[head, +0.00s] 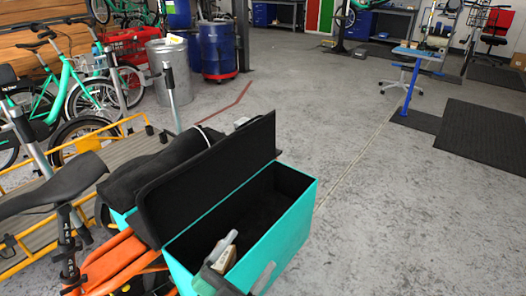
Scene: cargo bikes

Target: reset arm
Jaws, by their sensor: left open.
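My left gripper (244,262) is at the bottom of the head view, over the near end of an open turquoise cargo box (293,232). Its two fingers stand apart, one upright and pale, the other darker and to the right. A small beige patch shows beside the pale finger; I cannot tell whether it is an object in the box or part of the gripper. The box's black lid (215,172) stands raised along its left side. My right gripper is not in view.
A cargo bike with a black saddle (62,187) and orange frame (118,262) is close on the left. Beyond are green bikes, a metal bin (168,68) and a blue drum (217,50). Grey floor is clear to the right, up to black mats (485,135) and a blue stand (411,88).

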